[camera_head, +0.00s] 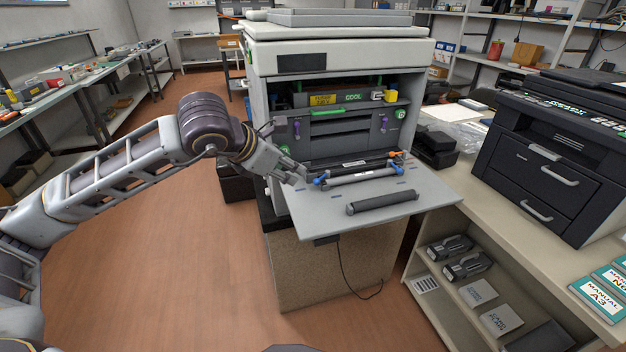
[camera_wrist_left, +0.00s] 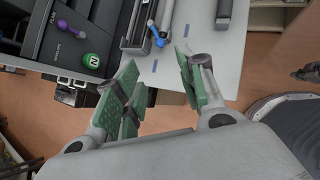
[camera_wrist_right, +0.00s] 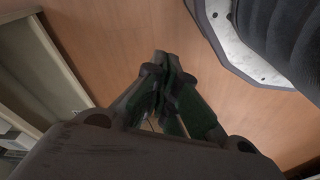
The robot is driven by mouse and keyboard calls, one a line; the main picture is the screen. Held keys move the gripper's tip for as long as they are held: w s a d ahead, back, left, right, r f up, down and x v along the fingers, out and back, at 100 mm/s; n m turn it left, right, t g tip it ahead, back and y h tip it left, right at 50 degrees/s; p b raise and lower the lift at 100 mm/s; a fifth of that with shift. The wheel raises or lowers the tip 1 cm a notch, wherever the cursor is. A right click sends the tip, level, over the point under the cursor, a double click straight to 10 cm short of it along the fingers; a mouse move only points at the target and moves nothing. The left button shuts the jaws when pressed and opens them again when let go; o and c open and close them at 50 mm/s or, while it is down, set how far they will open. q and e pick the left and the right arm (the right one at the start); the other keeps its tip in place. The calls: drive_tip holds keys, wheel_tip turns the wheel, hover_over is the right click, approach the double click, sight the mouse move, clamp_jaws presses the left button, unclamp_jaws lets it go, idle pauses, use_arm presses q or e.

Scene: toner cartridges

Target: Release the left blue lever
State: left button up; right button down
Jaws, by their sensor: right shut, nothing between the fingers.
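The left blue lever (camera_head: 319,180) sits at the left end of a grey bar on the printer's lowered front door. It also shows in the left wrist view (camera_wrist_left: 157,36), just beyond the gap between my fingers. Another blue part (camera_head: 397,167) is at the bar's right end. My left gripper (camera_head: 299,174) is open and empty, just left of the left lever; I see no contact. In the left wrist view my left gripper (camera_wrist_left: 163,78) has its green pads well apart over the door's edge. My right gripper (camera_wrist_right: 168,82) is shut and empty above the floor.
The open door (camera_head: 415,183) carries a loose dark cartridge (camera_head: 382,202) near its front edge. Purple levers (camera_head: 384,124) and green knobs are inside the printer (camera_head: 340,55). A black printer (camera_head: 548,150) stands on the counter at right. The floor at left is clear.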

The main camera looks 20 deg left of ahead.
sight(314, 182)
use_arm(q)
drive_tip(key=shift+w, duration=0.1)
